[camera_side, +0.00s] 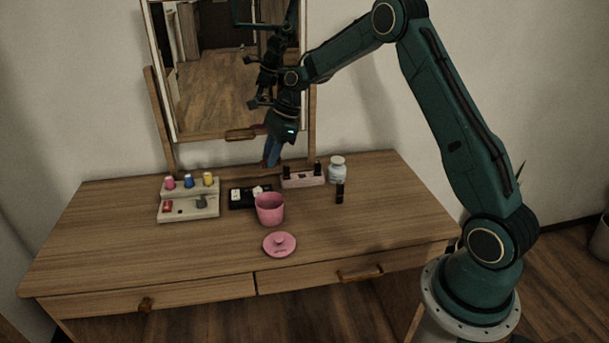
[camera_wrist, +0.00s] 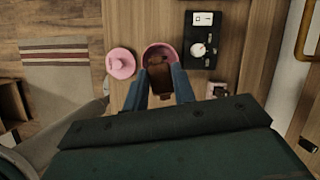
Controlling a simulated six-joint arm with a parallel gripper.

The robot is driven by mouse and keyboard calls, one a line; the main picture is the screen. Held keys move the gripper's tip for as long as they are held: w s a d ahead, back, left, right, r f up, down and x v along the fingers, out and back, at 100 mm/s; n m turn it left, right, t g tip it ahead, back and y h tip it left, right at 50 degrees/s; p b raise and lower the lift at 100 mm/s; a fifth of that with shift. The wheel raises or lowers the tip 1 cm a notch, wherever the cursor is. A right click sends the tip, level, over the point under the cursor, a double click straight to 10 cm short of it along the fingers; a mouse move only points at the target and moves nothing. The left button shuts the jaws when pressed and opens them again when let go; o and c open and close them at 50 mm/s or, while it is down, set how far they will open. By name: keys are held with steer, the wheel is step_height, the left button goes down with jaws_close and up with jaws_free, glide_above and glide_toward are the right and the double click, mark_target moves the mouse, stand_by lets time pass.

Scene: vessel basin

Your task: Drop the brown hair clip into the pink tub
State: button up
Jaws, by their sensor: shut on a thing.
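The pink tub (camera_side: 269,214) stands open on the wooden dressing table, and its rim also shows in the wrist view (camera_wrist: 147,54). My gripper (camera_side: 270,163) is raised above the table, behind and above the tub in the side view. In the wrist view its blue fingers are shut on the brown hair clip (camera_wrist: 160,76). The clip overlaps the tub's opening in that view, held above it. In the side view the clip cannot be made out between the fingers. A pink lid with a knob (camera_side: 280,244) lies on the table in front of the tub.
A pale organiser (camera_side: 189,211) with coloured spools is left. A pink holder (camera_side: 303,180), a white jar (camera_side: 337,171) and a dark tube (camera_side: 339,193) stand right. A mirror (camera_side: 225,80) rises behind.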

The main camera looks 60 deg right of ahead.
steer(key=shift+f, duration=2.95)
steer(key=o, duration=1)
steer(key=shift+r, duration=0.15)
steer(key=v, duration=1.3)
steer(key=shift+d+r, duration=0.15)
steer(key=shift+r, duration=0.1)
steer(key=shift+s, duration=0.1)
